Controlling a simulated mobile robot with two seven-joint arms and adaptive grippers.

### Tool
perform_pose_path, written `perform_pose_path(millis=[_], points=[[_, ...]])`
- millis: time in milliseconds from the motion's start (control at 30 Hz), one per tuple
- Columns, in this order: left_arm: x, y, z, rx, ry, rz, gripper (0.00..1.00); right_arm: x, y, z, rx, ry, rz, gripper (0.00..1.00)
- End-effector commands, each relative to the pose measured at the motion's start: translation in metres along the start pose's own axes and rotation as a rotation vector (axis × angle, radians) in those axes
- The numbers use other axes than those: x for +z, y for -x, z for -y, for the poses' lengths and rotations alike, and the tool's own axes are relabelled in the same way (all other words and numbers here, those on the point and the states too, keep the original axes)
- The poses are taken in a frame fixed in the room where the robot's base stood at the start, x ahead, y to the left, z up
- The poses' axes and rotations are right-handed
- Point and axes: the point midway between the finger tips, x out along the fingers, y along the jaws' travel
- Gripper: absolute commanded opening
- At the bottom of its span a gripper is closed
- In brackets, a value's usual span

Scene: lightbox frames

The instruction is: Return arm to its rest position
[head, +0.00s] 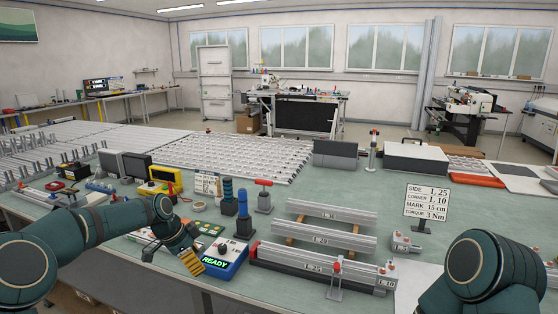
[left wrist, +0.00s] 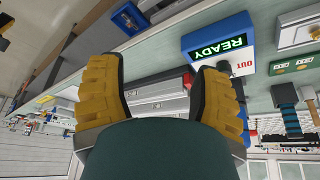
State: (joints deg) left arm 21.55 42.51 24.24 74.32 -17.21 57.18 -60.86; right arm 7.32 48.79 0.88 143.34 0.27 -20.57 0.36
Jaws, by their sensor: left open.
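My left arm (head: 100,225) reaches in from the left over the near edge of the workbench. Its gripper (head: 191,262) has yellow padded fingers and is just left of a blue box (head: 238,262) with a green READY display. In the left wrist view the two fingers (left wrist: 158,70) stand wide apart with nothing held between them. The blue box (left wrist: 222,52) shows there beyond the right finger; I cannot tell whether they touch. My right arm (head: 480,270) shows at the lower right, and its gripper is out of view.
A blue-handled tool (head: 243,212) and a red-topped tool (head: 264,195) stand upright nearby. A yellow device (head: 165,180) and a sign (head: 427,203) stand on the bench.

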Motion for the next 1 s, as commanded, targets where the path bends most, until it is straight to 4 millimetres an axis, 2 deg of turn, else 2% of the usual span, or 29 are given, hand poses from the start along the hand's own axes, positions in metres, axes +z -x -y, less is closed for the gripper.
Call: perform_pose_path(millis=[33,267,367,500,600,700,800,900,1000], points=[[-0.003,-0.021,-0.013,0.019,0.027,-0.003,0.64,-0.001,0.0,0.0,0.0,0.001,-0.001,0.95],[-0.004,-0.096,-0.066,0.045,0.225,-0.031,0.64,-0.001,0.0,0.0,0.0,0.001,-0.002,0.95],[0.002,-0.132,-0.101,0.061,0.348,-0.037,0.64,-0.001,0.0,0.0,0.0,0.001,-0.001,0.95],[0.023,-0.181,-0.167,0.078,0.576,-0.035,0.64,0.0,0.0,0.0,0.0,0.001,-0.001,0.95],[0.045,-0.205,-0.217,0.077,0.757,-0.023,0.64,-0.001,0.0,0.0,0.0,0.001,-0.001,0.95],[0.07,-0.217,-0.264,0.062,0.932,-0.005,0.64,-0.001,0.0,0.0,0.0,0.001,-0.001,0.95],[0.093,-0.22,-0.301,0.036,1.076,0.012,0.64,-0.001,0.0,0.0,0.0,0.001,-0.001,0.95],[0.11,-0.218,-0.326,0.011,1.177,0.025,0.64,-0.001,0.0,0.0,0.0,0.001,-0.001,0.95],[0.119,-0.215,-0.339,-0.006,1.235,0.03,0.64,-0.001,0.0,0.0,0.0,0.001,-0.001,0.95]])
